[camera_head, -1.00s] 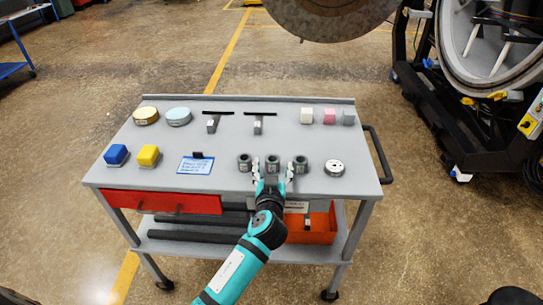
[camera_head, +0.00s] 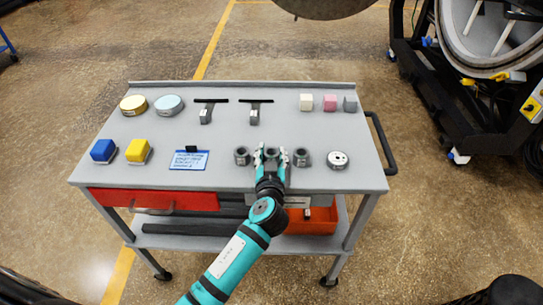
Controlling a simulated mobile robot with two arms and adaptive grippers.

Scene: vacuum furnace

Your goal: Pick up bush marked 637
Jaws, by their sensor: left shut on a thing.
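Three dark grey bushes stand in a row near the front of the grey cart top (camera_head: 225,130): a left bush (camera_head: 242,155), a middle bush (camera_head: 271,153) and a right bush (camera_head: 302,157). Their markings are too small to read. My left gripper (camera_head: 271,156) reaches in from the front edge, with one finger on each side of the middle bush, and is shut on it. The middle bush looks to be still at the cart top; I cannot tell whether it is lifted. My right gripper is not in view.
A round metal disc (camera_head: 338,160) lies right of the bushes. A blue label card (camera_head: 189,160), yellow block (camera_head: 138,151) and blue block (camera_head: 103,151) are on the left. A black handle (camera_head: 382,145) sticks out right.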

